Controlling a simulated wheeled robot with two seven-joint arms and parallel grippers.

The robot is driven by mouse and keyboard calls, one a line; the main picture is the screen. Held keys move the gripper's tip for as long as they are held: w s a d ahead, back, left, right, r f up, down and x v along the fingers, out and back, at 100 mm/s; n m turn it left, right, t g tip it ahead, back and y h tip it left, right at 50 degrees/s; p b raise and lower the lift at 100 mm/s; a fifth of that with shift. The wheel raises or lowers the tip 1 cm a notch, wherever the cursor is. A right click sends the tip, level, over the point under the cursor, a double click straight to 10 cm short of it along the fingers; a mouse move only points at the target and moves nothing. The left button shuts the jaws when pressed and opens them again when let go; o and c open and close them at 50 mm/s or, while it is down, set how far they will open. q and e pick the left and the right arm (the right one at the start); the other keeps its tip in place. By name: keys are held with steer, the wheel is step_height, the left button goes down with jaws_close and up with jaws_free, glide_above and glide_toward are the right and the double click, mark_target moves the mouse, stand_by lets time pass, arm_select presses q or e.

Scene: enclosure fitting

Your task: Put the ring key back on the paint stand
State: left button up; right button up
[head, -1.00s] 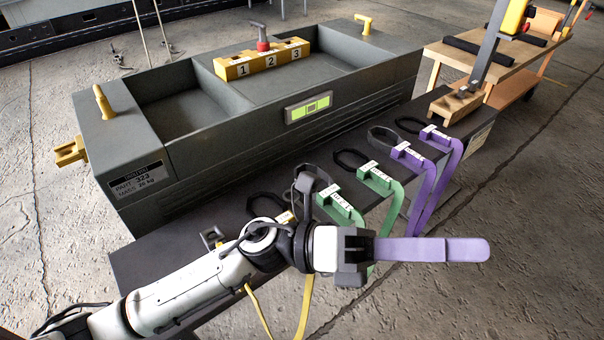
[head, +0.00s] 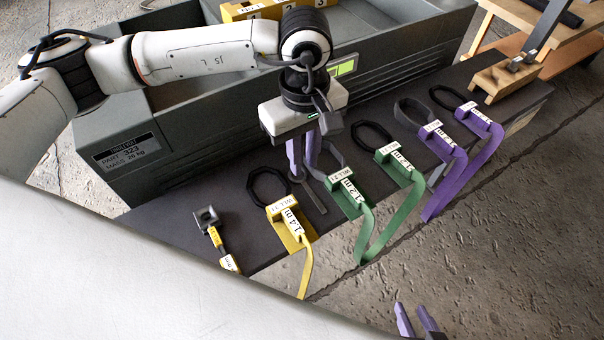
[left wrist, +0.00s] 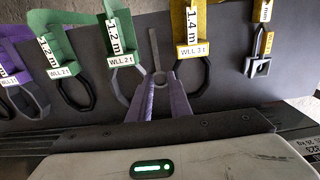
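A grey key (head: 315,196) with a slim shaft lies on the dark shelf between the yellow and green slings; I take it for the ring key. In the left wrist view its ring (left wrist: 160,78) shows between the purple fingertips and its shaft points away. My left gripper (head: 302,170) points down over it, fingers apart; I cannot tell whether they touch it. My right gripper (head: 416,318) shows only as two separated purple fingertips at the bottom edge, with nothing between them. I cannot make out which thing is the paint stand.
A small grey square fitting (head: 206,217) sits left. The grey enclosure (head: 195,125) stands behind the shelf. A wooden block (head: 505,82) sits at its right end.

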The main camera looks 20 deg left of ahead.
mark_target(306, 185)
arm_select(q)
steer(key=shift+w+d+f+p, duration=0.1)
steer(key=shift+d+f+p, duration=0.1)
steer(key=shift+f, duration=1.45)
steer(key=shift+d+f+p, duration=0.1)
steer(key=shift+f+p, duration=0.1)
steer(key=shift+f, duration=1.45)
steer(key=shift+f, duration=0.15)
jaws_close()
